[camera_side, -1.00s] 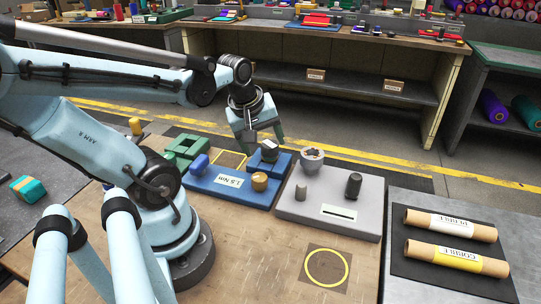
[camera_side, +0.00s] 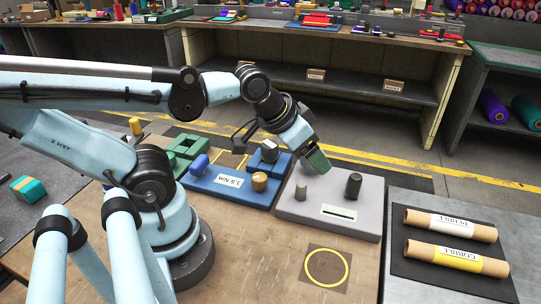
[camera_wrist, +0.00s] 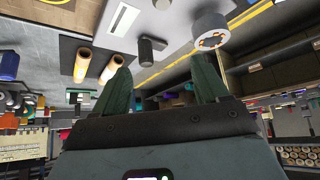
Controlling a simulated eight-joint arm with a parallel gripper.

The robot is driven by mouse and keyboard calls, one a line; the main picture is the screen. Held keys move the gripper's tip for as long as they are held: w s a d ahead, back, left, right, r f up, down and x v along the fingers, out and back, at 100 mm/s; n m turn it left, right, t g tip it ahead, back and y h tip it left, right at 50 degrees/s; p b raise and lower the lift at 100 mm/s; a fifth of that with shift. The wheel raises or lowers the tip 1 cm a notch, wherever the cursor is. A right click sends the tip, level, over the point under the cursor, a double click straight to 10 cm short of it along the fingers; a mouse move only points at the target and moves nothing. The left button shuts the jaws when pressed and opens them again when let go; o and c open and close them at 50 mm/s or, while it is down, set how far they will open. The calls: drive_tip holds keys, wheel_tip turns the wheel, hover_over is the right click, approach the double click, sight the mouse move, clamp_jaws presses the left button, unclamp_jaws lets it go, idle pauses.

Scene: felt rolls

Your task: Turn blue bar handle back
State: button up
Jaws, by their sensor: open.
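The blue board (camera_side: 228,196) with a "1.5 Nm" label carries a rounded blue knob-like piece (camera_side: 199,165), a brass-coloured knob (camera_side: 260,181) and a blue block with a dark piece on top (camera_side: 269,152). I cannot tell for sure which blue piece is the bar handle, or how far it is turned. My gripper (camera_side: 318,162) is tilted down over the grey board (camera_side: 310,211), right of the blue board. It hides the round pot in the side view. In the wrist view my gripper (camera_wrist: 163,78) has its two green fingers wide apart with nothing between them. The blue board is not clear there.
A dark cylinder (camera_side: 353,186) and a short grey peg (camera_side: 301,191) stand on the grey board. The pot (camera_wrist: 210,32) shows in the wrist view. Two labelled rolls (camera_side: 450,225) lie on a black mat at the right. A yellow ring (camera_side: 327,267) marks the clear wooden bench front.

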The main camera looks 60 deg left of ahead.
idle(0.3)
drive_tip(key=shift+c, duration=1.1)
drive_tip(key=s+a+n, duration=0.1)
drive_tip(key=a, duration=0.2)
drive_tip(key=s+a+n+g+y, duration=0.1)
drive_tip(key=a, duration=0.2)
drive_tip(key=a+g, duration=0.1)
drive_tip(key=a, duration=0.1)
drive_tip(key=shift+s+a+f+n+y, duration=0.1)
drive_tip(key=shift+s+a+n+y, duration=0.2)
drive_tip(key=shift+s+a+n, duration=0.1)
drive_tip(key=shift+c, duration=0.8)
drive_tip(key=n+g+h, duration=0.2)
drive_tip(key=n+g, duration=0.3)
drive_tip(key=n, duration=0.1)
approach(198, 160)
drive_tip(key=shift+w+d+f, duration=0.1)
drive_tip(key=shift+f, duration=2.45)
drive_tip(key=shift+d+f, duration=0.1)
drive_tip(key=shift+f, duration=2.45)
drive_tip(key=c, duration=1)
